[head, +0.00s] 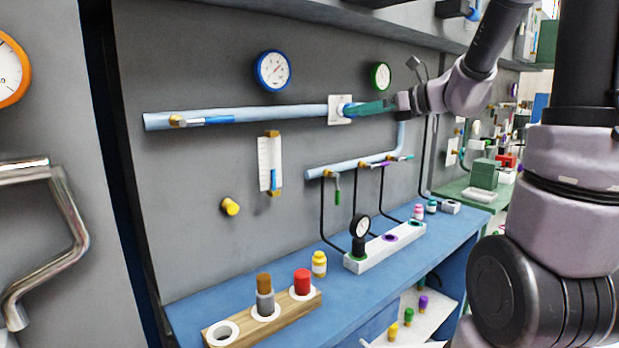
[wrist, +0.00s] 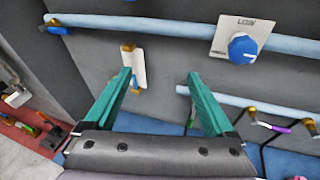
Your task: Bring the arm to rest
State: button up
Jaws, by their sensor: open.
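My gripper (head: 368,108) has teal fingers and sits in front of the upper pale blue pipe on the grey wall, near a white plate (head: 336,116) in the head view. In the wrist view my gripper (wrist: 161,78) has its two fingers spread wide with nothing between them. Beyond them is the grey wall panel (wrist: 165,55). A blue knob (wrist: 242,48) on a white plate is to the upper right, apart from the fingers. The arm reaches in from the right side of the head view.
Pipes, gauges (head: 273,70) and a yellow knob (head: 230,206) are on the wall. Below, a blue bench (head: 190,312) carries a wooden block (head: 226,331) with a red cylinder (head: 302,281), a yellow bottle (head: 319,263) and a white rail (head: 377,255).

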jog(key=s+a+f+n+g+h, duration=0.2)
jog(key=s+n+g+h, duration=0.2)
jog(key=s+n, duration=0.9)
jog(key=s+d+n+t+h, duration=0.2)
jog(key=s+d+n+h, duration=0.4)
jog(key=s+d+n, duration=0.2)
jog(key=shift+s+d+f+n, duration=0.2)
jog(key=shift+s+f+n, duration=0.1)
jog(key=shift+n, duration=0.5)
dwell(0.9)
